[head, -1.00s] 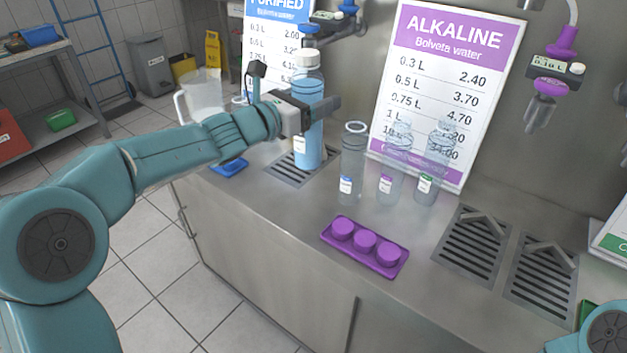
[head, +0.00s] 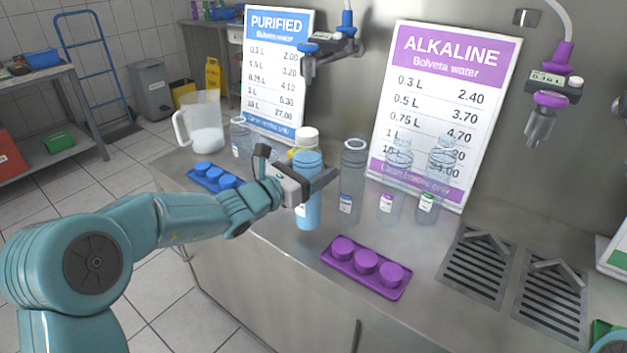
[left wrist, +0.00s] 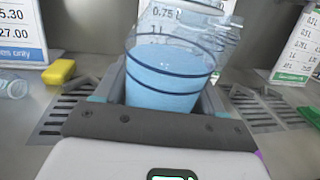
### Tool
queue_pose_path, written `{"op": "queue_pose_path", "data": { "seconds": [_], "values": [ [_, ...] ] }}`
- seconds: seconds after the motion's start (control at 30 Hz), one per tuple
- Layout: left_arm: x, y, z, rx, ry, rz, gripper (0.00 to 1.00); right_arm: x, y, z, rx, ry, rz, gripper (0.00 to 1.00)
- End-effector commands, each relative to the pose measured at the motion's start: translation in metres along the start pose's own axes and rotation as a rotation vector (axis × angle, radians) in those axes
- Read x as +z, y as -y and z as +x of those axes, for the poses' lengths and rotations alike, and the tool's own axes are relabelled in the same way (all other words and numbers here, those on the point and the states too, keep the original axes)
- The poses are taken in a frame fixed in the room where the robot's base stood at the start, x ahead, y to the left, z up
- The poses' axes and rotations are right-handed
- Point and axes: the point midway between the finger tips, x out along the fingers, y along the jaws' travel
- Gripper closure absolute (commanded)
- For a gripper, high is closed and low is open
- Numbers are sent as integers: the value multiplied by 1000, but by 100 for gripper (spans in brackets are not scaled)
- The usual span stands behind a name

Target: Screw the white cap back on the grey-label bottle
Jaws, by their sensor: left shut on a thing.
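A clear bottle of blue water (head: 307,207) with a pale label low on its side is held upright in front of me in the head view. The white cap (head: 307,135) shows at its top; I cannot tell whether it is screwed tight. My left gripper (head: 310,188) is shut around the bottle's middle. In the left wrist view the bottle (left wrist: 168,80) fills the space between the fingers, and its top is cut off. I cannot tell whether its base touches the counter. My right gripper is out of view.
Empty bottles (head: 352,180) stand close to the right of the held bottle. A purple cap tray (head: 365,268) lies in front, a blue cap tray (head: 212,178) to the left. A yellow block (left wrist: 58,72) lies behind. A jug (head: 200,128) stands at the back left.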

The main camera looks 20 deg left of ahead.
Motion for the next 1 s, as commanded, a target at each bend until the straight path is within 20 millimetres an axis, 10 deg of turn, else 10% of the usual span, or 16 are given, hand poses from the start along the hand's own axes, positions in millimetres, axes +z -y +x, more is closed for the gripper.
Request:
{"op": "queue_pose_path", "data": {
  "seconds": [0.6, 0.63, 0.67, 1.0],
  "values": [
    [-31, 0, 0, 1, 3, 1, 100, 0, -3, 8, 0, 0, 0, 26],
    [-31, 0, 0, 1, -1, -1, 21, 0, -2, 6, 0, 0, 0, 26],
    [-30, 0, 0, 1, -1, -1, 11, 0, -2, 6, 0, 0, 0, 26],
    [-28, 0, 0, 1, -1, -1, 5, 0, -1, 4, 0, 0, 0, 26]
  ]
}}
